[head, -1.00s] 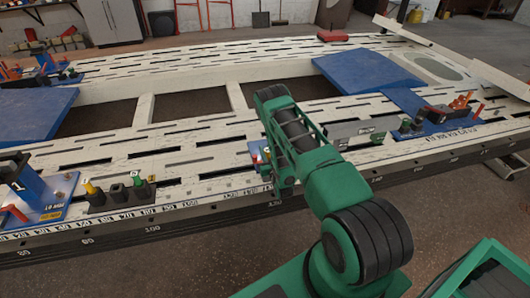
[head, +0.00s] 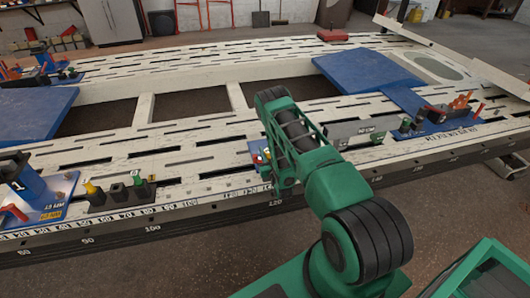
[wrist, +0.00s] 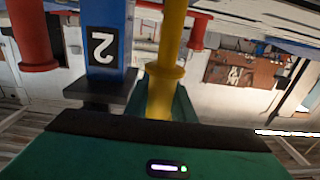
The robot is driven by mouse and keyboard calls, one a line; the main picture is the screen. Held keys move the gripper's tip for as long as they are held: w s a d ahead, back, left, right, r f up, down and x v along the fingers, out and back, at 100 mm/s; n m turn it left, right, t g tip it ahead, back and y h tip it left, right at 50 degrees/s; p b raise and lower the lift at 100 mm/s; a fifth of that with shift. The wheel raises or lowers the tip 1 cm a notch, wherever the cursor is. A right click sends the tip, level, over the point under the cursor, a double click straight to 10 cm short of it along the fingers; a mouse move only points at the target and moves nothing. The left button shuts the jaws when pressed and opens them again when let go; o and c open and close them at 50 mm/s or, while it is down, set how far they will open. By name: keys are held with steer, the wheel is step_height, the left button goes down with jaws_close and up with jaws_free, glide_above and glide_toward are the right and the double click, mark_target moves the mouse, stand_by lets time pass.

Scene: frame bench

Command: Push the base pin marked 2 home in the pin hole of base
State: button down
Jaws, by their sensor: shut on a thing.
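In the wrist view a yellow pin (wrist: 172,45) with a collar stands between the green jaws of my gripper (wrist: 168,100), which is shut on it. I take it as the base pin; no number shows on it. Close to its left is a blue post (wrist: 104,18) with a black plate marked 2, upside down in this view. The pin's far end and the pin hole cannot be made out. In the head view my arm hides most of the gripper and the pin; a bit of blue base (head: 255,147) shows beside my gripper (head: 284,184).
Red cylindrical parts (wrist: 34,35) stand left of the post in the wrist view. A black pin holder (head: 117,194) and a blue stand marked 1 (head: 40,190) are on the bench's left. A grey plate (head: 352,132) stands just right of my arm.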

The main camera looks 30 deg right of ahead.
steer(key=shift+f, duration=3.55)
steer(key=c, duration=1.4)
jaws_free()
steer(key=shift+a, duration=0.1)
steer(key=shift+c, duration=0.2)
steer(key=v, duration=1)
steer(key=shift+s, duration=0.4)
